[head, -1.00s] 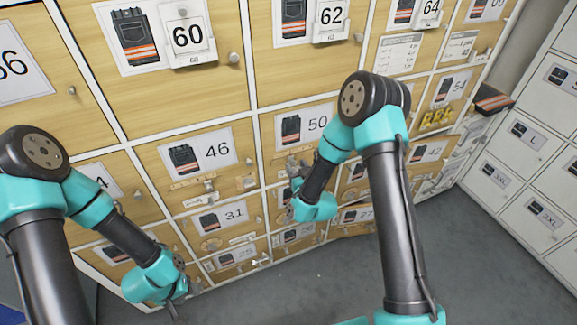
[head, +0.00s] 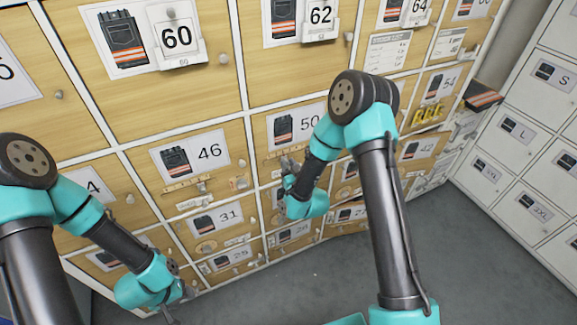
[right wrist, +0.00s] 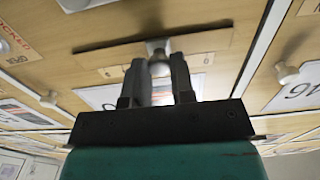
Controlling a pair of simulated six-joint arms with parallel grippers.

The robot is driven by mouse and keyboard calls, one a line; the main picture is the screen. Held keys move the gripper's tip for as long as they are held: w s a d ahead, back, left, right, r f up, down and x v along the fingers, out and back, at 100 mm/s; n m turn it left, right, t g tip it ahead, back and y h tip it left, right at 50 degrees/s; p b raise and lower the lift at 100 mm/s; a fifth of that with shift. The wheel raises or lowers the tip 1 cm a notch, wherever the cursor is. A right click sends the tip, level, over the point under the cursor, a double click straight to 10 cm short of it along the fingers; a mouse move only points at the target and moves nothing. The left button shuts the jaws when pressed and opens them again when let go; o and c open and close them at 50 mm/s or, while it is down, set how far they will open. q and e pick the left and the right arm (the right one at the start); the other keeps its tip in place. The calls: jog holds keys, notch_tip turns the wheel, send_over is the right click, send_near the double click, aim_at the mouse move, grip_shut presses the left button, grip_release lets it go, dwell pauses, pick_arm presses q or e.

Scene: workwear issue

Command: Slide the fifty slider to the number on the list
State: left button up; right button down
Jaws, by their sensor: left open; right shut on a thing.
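The fifty door (head: 268,130) is a wooden locker front with a workwear picture and a "50" label (head: 310,122). In the right wrist view, the gripper (right wrist: 160,75) is shut on a round grey knob (right wrist: 158,60) on a thin wooden slider strip (right wrist: 105,58). Two list sheets (head: 388,51) hang at the upper right; their print is too small to read. My left gripper (head: 178,302) is open and low, near the 25 door.
Other numbered wooden doors surround it, with knobs that stick out. The 46 door (head: 240,150) has a similar slider strip (head: 183,183). Yellow tags (head: 427,114) hang at the right. White lockers (head: 520,100) stand at far right.

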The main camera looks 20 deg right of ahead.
jog(key=shift+a, duration=0.15)
jog(key=shift+s+a, duration=0.25)
jog(key=shift+a, duration=0.95)
jog(key=c, duration=1)
grip_release()
